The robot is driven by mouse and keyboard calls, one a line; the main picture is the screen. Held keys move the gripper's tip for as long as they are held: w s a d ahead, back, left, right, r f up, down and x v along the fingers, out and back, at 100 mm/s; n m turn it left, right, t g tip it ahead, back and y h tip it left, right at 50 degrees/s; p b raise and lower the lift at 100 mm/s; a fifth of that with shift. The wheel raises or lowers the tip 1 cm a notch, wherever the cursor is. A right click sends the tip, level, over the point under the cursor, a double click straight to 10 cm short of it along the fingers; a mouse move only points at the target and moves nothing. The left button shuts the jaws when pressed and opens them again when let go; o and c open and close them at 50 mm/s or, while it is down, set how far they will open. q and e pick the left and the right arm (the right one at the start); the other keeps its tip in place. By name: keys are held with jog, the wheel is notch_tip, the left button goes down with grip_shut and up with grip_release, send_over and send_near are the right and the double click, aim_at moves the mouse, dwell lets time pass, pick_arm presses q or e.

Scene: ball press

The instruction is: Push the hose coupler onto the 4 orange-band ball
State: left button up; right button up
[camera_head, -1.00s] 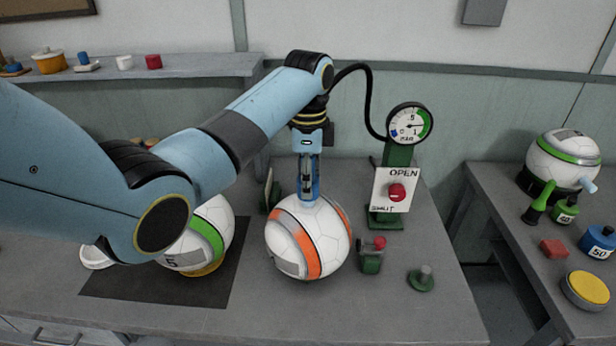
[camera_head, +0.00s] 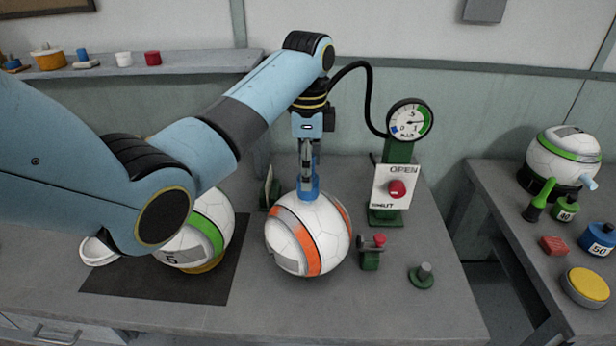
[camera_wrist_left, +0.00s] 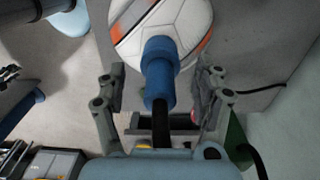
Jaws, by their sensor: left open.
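The orange-band ball (camera_head: 308,240) is white with an orange and grey stripe and rests on the table at centre; I cannot read a number on it. The blue hose coupler (camera_head: 308,188) stands upright on top of the ball, touching it. In the left wrist view the coupler (camera_wrist_left: 160,70) meets the ball (camera_wrist_left: 165,25), with a black hose behind it. My left gripper (camera_head: 307,163) is above the ball, pointing down. Its fingers (camera_wrist_left: 160,88) are open on both sides of the coupler, with gaps visible. Whether a valve lies under the coupler is hidden. My right gripper is not in view.
A gauge (camera_head: 410,120) stands behind, above an OPEN/SHUT panel with a red knob (camera_head: 397,188). A small red-topped green fixture (camera_head: 372,252) is right of the ball. A green-band ball (camera_head: 205,232) sits on a dark mat (camera_head: 150,285). Another green-band ball (camera_head: 563,160) is on the right table.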

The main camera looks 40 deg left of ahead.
pick_arm(q)
notch_tip(320, 180, up, 5)
jog(key=shift+f, duration=0.2)
jog(key=shift+d, duration=0.1)
dwell(0.4)
